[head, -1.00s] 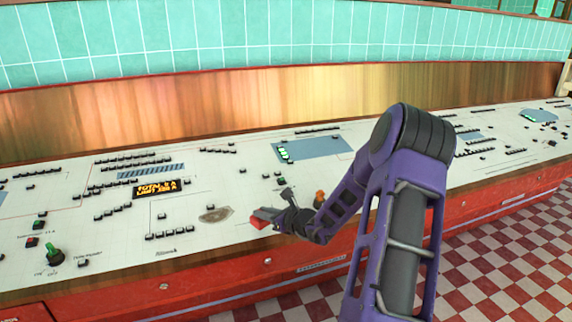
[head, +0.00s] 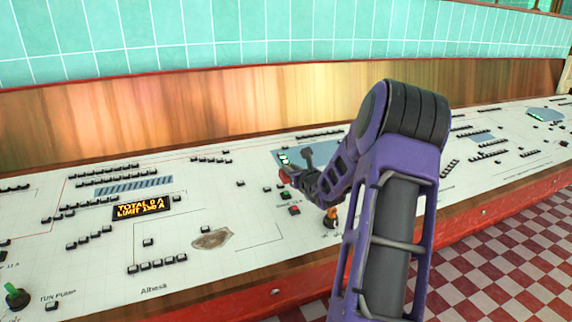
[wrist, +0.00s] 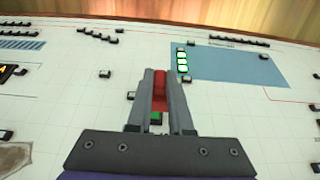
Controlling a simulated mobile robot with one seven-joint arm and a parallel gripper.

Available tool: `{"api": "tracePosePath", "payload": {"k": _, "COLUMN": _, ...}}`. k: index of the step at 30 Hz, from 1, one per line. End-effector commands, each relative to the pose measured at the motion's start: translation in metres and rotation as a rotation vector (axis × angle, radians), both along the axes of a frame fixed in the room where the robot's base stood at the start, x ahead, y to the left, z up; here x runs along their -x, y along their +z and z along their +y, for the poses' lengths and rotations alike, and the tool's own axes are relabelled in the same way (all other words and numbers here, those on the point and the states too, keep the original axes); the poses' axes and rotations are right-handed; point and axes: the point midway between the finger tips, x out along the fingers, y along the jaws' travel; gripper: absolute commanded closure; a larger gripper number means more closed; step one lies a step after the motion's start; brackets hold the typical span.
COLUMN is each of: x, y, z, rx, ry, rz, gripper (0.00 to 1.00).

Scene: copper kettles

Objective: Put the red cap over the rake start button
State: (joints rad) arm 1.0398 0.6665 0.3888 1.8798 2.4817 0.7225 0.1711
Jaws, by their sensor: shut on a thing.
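My gripper (wrist: 160,92) is shut on the red cap (wrist: 159,88), which shows as a red strip between the fingers in the wrist view. In the head view my gripper (head: 287,172) is over the white console, with a bit of the red cap (head: 284,175) at its tip. A green button (wrist: 156,118) shows between the fingers, nearer the wrist than the cap. In the head view a red button (head: 295,210) is just below the gripper. I cannot read which button is the rake start, and the cap's height above the panel is unclear.
A blue-grey panel (wrist: 235,65) with lit green indicators lies just beyond the gripper. An orange-topped knob (head: 330,219) stands near the front edge, close to my arm. An amber display (head: 142,208) and several small black buttons lie to the left. The wooden back wall (head: 150,115) rises behind.

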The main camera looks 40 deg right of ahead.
Motion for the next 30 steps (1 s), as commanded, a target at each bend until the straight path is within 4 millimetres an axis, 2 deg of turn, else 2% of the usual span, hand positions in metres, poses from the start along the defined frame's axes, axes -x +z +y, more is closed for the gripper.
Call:
{"api": "tracePosePath", "payload": {"k": 8, "x": -0.001, "y": -0.009, "z": 0.000, "rx": -0.001, "ry": 0.000, "rz": -0.001, "gripper": 1.00}}
{"api": "tracePosePath", "payload": {"k": 24, "x": -0.009, "y": -0.048, "z": -0.002, "rx": -0.001, "ry": 0.000, "rz": -0.001, "gripper": 1.00}}
{"api": "tracePosePath", "payload": {"k": 30, "x": -0.010, "y": -0.053, "z": -0.002, "rx": 0.000, "ry": 0.001, "rz": -0.002, "gripper": 1.00}}
